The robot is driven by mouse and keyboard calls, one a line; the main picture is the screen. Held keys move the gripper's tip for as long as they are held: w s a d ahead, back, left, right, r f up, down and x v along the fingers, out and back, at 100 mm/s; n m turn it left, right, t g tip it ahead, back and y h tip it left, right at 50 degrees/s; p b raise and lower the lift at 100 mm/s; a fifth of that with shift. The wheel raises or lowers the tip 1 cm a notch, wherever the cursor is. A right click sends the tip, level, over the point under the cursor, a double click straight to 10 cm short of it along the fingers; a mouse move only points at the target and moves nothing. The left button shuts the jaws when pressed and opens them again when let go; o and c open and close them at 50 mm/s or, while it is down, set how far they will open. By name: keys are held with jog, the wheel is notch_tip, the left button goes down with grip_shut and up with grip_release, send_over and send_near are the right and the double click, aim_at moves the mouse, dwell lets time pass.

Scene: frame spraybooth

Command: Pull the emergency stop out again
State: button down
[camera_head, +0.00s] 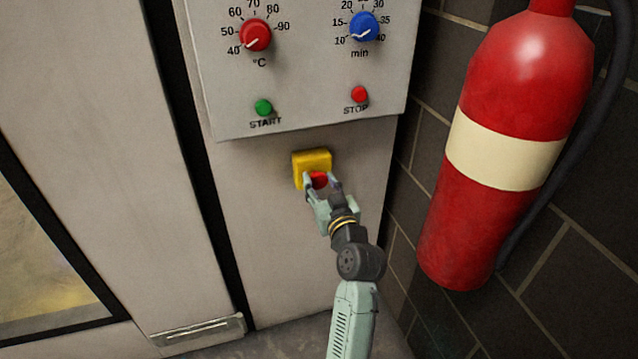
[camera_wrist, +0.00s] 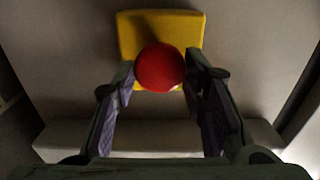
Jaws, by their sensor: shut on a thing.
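The emergency stop is a red mushroom button (camera_head: 318,180) on a yellow square box (camera_head: 312,158), fixed to the grey panel below the control plate. In the wrist view the round red button (camera_wrist: 160,67) stands in front of the yellow box (camera_wrist: 135,25). My gripper (camera_head: 320,183) has its two fingers on either side of the button, shut on it. In the wrist view the fingertips (camera_wrist: 160,75) are at the button's left and right edges. Whether the button is pressed in or out cannot be told.
Above is the control plate (camera_head: 315,70) with a red temperature knob (camera_head: 255,36), a blue timer knob (camera_head: 364,27), a green START button (camera_head: 264,107) and a red STOP button (camera_head: 359,94). A red fire extinguisher (camera_head: 515,110) hangs on the dark tiled wall to the right.

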jog(key=c, duration=1)
grip_release()
jog(key=shift+s+d, duration=0.1)
jog(key=shift+s, duration=0.1)
jog(key=shift+c, duration=0.2)
jog(key=v, duration=1.2)
jog(key=shift+r, duration=0.1)
